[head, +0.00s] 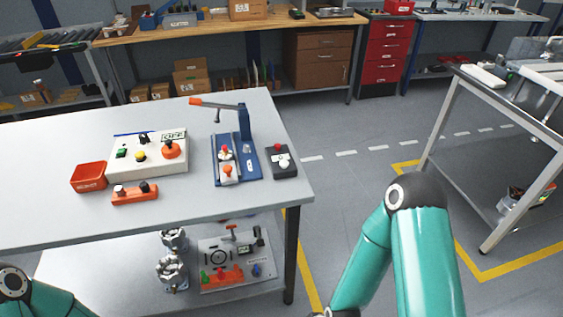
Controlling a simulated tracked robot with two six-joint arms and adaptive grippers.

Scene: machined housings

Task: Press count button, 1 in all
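A light control box (149,152) stands on the white table, with a green button (121,153), a yellow button (140,156), a large orange-red knob (171,149) and a small display (174,135). A small dark box (282,162) with a red button and a pale button sits near the table's right edge. I cannot read which button is the count button. My left and right arms show only as teal links at the bottom left and lower right. Both grippers are out of view.
A blue press fixture (236,158) with an orange-handled lever stands between the boxes. An orange bin (90,176) and an orange block (135,193) lie at left. The table's front strip (200,205) is bare. A lower shelf holds metal housings (171,271) and a panel (233,262).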

